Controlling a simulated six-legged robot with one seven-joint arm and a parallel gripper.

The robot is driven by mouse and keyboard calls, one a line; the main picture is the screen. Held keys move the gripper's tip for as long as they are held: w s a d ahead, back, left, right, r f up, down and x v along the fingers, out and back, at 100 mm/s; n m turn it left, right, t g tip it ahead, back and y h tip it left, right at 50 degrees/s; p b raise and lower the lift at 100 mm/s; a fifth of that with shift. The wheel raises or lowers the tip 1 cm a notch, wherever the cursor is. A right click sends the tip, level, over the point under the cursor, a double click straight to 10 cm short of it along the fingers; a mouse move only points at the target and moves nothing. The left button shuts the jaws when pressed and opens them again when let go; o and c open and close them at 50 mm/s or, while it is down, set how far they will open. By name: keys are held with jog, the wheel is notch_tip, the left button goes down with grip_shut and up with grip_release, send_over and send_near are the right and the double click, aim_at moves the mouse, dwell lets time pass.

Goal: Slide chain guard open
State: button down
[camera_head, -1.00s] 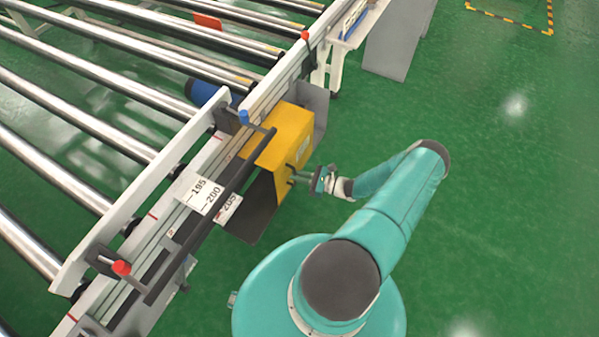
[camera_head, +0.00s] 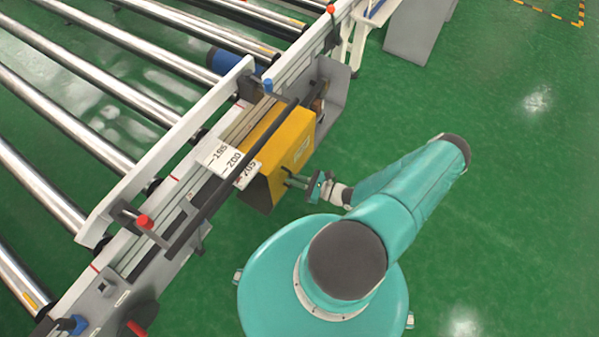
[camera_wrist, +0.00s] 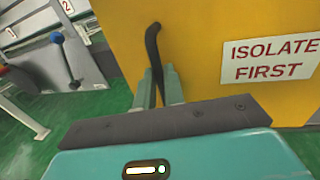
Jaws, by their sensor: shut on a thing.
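The yellow chain guard (camera_head: 290,150) sits on the side of the roller conveyor, partly behind a dark bar. In the wrist view its yellow face (camera_wrist: 205,50) fills the upper right and carries a white "ISOLATE FIRST" label (camera_wrist: 272,59). A black curved handle (camera_wrist: 152,45) stands out from this face near its left edge. My gripper (camera_head: 297,182) is at the guard's outer face, and in the wrist view its fingers (camera_wrist: 157,88) are shut around the handle's lower part. An open gap with dark parts (camera_head: 318,93) shows between the guard and a grey end plate (camera_head: 334,90).
The conveyor's white side rail (camera_head: 165,152) and dark bar (camera_head: 215,195) run diagonally along the left. A blue-knobbed lever (camera_head: 268,86) and a red-knobbed lever (camera_head: 144,221) stand on it. Green floor (camera_head: 500,200) is clear at right.

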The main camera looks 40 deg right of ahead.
jog(key=shift+s+a, duration=0.15)
jog(key=shift+a, duration=0.05)
jog(key=c, duration=1.5)
grip_release()
jog(key=v, duration=1.3)
jog(key=shift+s+d, duration=0.2)
jog(key=shift+s, duration=0.1)
